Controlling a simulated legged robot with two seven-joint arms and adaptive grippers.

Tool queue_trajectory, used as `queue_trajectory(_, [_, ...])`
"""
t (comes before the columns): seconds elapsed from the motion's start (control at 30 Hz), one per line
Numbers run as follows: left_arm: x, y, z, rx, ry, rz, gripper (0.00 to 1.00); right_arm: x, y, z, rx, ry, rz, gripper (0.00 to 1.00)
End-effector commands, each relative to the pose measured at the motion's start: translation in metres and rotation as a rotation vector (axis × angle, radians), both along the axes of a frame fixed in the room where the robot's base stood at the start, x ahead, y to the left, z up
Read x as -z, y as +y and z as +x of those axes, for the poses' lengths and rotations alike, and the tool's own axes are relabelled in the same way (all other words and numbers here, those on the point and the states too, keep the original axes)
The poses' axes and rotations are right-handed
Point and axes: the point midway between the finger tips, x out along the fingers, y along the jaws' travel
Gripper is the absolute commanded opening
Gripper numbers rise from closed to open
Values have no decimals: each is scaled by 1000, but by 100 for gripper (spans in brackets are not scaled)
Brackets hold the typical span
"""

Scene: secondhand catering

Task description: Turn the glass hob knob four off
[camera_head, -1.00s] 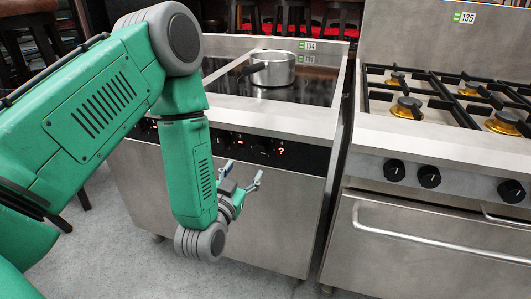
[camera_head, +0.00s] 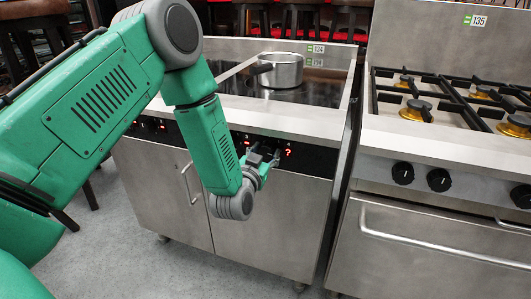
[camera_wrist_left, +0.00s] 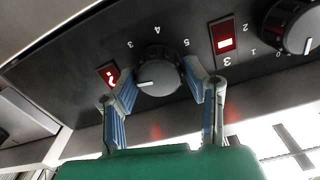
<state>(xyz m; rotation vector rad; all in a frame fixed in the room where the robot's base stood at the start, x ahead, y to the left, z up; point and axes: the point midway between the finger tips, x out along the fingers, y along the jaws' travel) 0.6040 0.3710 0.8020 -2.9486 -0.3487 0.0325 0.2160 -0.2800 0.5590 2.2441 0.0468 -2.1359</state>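The glass hob (camera_head: 315,92) is set in the top of a steel cooker, with a black control panel (camera_head: 310,157) along its front. My left gripper (camera_head: 267,160) is at the right part of this panel, beside a red display. In the left wrist view its two fingers (camera_wrist_left: 162,90) stand apart on either side of a round dark knob (camera_wrist_left: 158,72) with a white pointer. Contact with the knob is not clear. A red display (camera_wrist_left: 109,76) is next to this knob, and another knob (camera_wrist_left: 291,24) is at the upper right. My right gripper is out of view.
A steel saucepan (camera_head: 281,70) stands on the hob. A gas range (camera_head: 440,140) with several black knobs stands close on the right, with an oven handle (camera_head: 440,243) below. The grey floor in front is clear.

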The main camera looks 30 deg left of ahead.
Motion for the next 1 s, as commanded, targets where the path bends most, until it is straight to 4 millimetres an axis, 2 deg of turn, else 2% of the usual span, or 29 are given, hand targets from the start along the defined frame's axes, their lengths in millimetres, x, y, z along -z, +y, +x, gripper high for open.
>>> queue_trajectory(0.03, [0, 0, 0, 0, 0, 0, 18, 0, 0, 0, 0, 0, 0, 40])
queue_trajectory(0.07, [0, 0, 0, 0, 0, 0, 7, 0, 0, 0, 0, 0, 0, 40])
queue_trajectory(0.53, [0, 1, 0, 1, -17, -73, 7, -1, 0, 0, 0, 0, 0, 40])
queue_trajectory(1.0, [1, 4, -1, -4, -108, -452, 7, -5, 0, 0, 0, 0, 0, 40])
